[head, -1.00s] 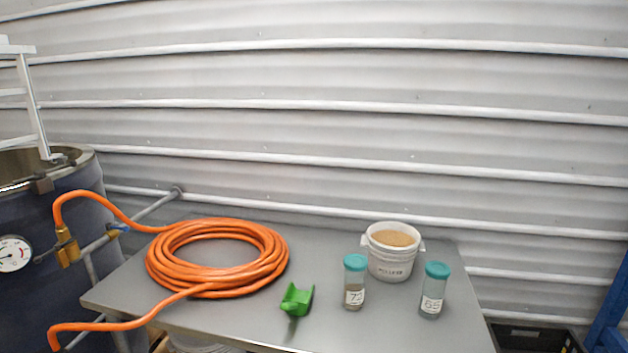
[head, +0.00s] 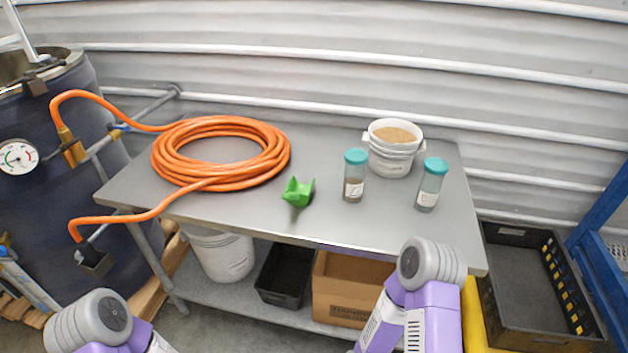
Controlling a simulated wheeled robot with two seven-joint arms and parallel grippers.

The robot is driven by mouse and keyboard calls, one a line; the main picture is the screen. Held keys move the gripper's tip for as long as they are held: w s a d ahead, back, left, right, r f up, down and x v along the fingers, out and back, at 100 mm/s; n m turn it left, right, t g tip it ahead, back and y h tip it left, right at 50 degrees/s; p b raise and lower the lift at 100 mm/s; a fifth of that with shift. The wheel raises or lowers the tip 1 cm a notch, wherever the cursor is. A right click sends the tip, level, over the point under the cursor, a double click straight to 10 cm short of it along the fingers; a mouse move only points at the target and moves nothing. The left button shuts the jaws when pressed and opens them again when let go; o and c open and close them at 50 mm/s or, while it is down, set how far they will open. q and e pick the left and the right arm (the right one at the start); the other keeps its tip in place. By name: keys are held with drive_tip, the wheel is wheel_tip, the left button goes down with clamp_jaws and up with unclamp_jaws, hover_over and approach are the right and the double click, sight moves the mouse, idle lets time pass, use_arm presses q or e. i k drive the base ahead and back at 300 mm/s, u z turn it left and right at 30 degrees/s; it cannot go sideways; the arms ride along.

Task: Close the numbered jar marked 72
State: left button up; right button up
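A clear jar (head: 354,178) with a teal lid and brown contents stands upright on the metal table (head: 330,222), right of centre. In this view its label is too small to read now; a second ago it read 72. Its teal lid (head: 356,156) sits on top; I cannot tell how tightly. A second teal-lidded jar (head: 430,186), whose label read 65 a second ago, stands to its right. Parts of both my arms show at the bottom edge, but neither gripper is in view.
A white bucket of tan grain (head: 392,150) stands behind the jars. A green scoop (head: 298,192) and a coiled orange hose (head: 222,180) lie to the left. A cardboard box (head: 350,290) and black bin (head: 285,274) are below. A black crate (head: 530,236) stands right.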

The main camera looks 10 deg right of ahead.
sight(353, 181)
drive_tip(key=u, duration=1.55)
drive_tip(key=i, duration=0.95)
drive_tip(key=z, duration=3)
